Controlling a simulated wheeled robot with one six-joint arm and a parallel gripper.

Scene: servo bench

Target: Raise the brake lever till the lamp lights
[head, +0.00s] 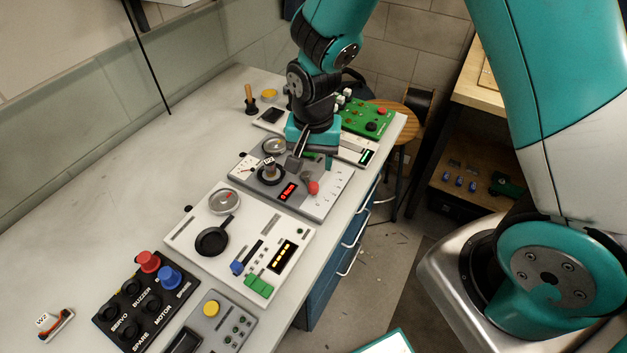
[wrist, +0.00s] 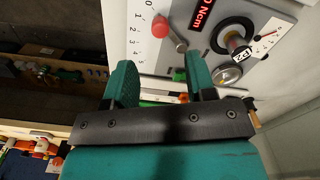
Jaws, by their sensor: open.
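The brake lever, a grey arm with a red knob, stands on a grey panel (head: 312,210) beside a printed number scale. Its knob shows in the head view (head: 313,187) and the wrist view (wrist: 160,25). My gripper (head: 300,157) hangs over the back part of this panel. In the wrist view my gripper (wrist: 162,78) has its two fingers wide apart with a gap between them; the lever knob lies beyond the fingertips, apart from them. I cannot tell which part is the lamp.
The panel carries a lit red display (head: 287,192), a knob tagged P2 (wrist: 237,46) and a white needle dial (head: 245,165). A white panel with a black round dial (head: 212,241) stands in front, a green board (head: 367,118) behind. Bare bench (head: 110,190) lies to the left.

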